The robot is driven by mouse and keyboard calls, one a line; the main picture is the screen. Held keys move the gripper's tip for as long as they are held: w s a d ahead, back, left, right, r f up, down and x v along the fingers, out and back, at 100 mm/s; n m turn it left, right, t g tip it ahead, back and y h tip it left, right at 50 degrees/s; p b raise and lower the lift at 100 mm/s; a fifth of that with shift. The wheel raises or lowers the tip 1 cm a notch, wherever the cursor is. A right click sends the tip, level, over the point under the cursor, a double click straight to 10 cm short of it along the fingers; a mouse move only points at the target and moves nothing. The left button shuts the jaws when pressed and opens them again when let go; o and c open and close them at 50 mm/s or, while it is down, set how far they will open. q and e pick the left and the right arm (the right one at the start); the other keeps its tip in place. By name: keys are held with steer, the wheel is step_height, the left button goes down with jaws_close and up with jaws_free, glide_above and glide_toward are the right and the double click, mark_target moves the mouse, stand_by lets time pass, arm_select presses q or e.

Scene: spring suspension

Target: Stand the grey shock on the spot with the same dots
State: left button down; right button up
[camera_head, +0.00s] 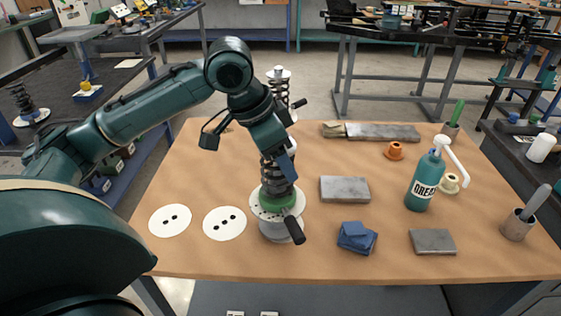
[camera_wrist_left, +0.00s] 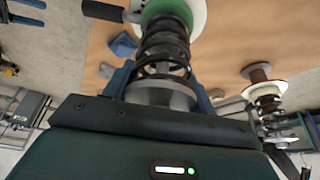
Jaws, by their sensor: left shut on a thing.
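My left gripper (camera_head: 284,160) reaches down from above and is shut on the grey top of a shock (camera_head: 277,176). In the left wrist view its blue fingers (camera_wrist_left: 160,98) flank this grey top, with the black coil spring (camera_wrist_left: 166,42) beyond. The shock is upright, its lower end at a green collar (camera_head: 279,200) on a round stand (camera_head: 279,230) with a white plate and black handle. I see no dots on the shock. My right gripper is out of view.
Another spring unit (camera_head: 279,75) stands behind my arm, partly hidden. To the right are a grey block (camera_head: 345,190), blue cloth (camera_head: 357,238), grey plate (camera_head: 432,242), teal bottle (camera_head: 424,184), orange part (camera_head: 394,151) and cup (camera_head: 518,225). Table around both spots is clear.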

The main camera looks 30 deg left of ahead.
arm_select(q)
steer(key=shift+f, duration=0.25)
steer(key=shift+c, duration=2.4)
jaws_free()
steer(key=shift+f, duration=0.15)
